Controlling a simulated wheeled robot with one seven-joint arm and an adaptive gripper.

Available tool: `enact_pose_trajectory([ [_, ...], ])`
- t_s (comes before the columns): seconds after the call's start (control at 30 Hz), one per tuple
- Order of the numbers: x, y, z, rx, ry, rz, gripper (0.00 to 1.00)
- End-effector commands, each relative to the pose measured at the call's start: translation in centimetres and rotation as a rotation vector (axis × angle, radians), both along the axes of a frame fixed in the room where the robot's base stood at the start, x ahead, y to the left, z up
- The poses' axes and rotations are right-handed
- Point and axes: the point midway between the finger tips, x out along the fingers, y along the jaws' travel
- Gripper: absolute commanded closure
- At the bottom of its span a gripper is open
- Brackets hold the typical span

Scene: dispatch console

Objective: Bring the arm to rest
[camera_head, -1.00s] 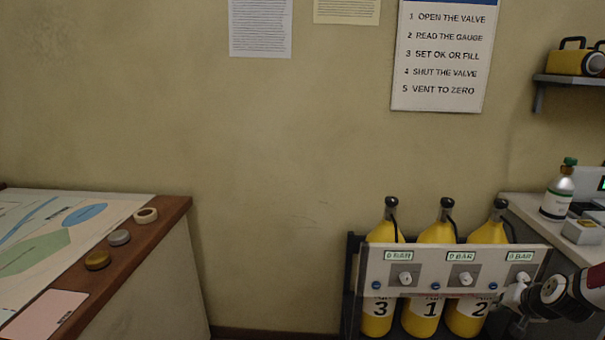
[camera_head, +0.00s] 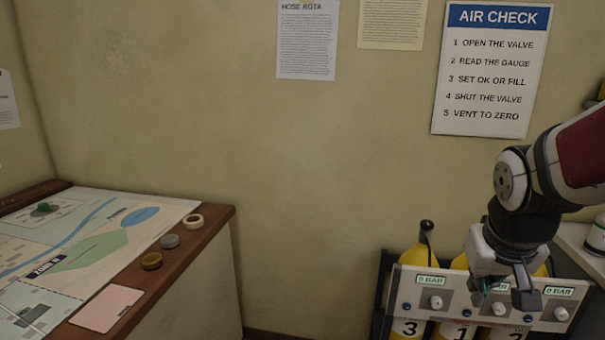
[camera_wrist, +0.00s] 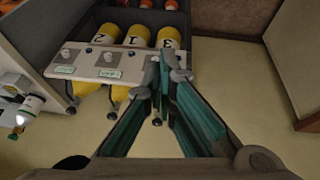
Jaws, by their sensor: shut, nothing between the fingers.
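My gripper (camera_head: 502,297) hangs at the end of my arm at the right of the head view, in front of the cylinder rack. It points down and covers part of the rack's panel. In the wrist view my gripper (camera_wrist: 166,68) shows its two fingers drawn together at the tips, with nothing between them. The yellow cylinders (camera_wrist: 133,33) marked 1, 2 and 3 stand in the rack beyond the fingertips. The white gauge panel (camera_head: 408,283) has knobs and small displays; two legible ones read 0 BAR. I cannot tell whether the fingers touch the panel.
A map table (camera_head: 222,222) with a wooden edge stands at the left, bearing round discs and a pink card (camera_head: 107,307). An AIR CHECK sign (camera_head: 492,70) hangs on the wall. A white counter (camera_head: 572,240) is at the right. Floor and wall between table and rack are clear.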

Motion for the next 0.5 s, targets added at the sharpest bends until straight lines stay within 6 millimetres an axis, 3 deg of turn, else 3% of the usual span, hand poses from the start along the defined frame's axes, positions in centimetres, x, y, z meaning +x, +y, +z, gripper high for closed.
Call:
enact_pose_trajectory([
  [0.03, -1.7, 1.6, 1.6, -0.002, -0.007, 0.026, 1.00],
  [0.2, -7.2, 5.7, 4.5, 0.024, -0.007, 0.095, 1.00],
  [0.4, -13.0, 8.9, 6.1, 0.076, -0.007, 0.177, 1.00],
  [0.5, -14.8, 9.6, 6.3, 0.099, -0.004, 0.204, 1.00],
])
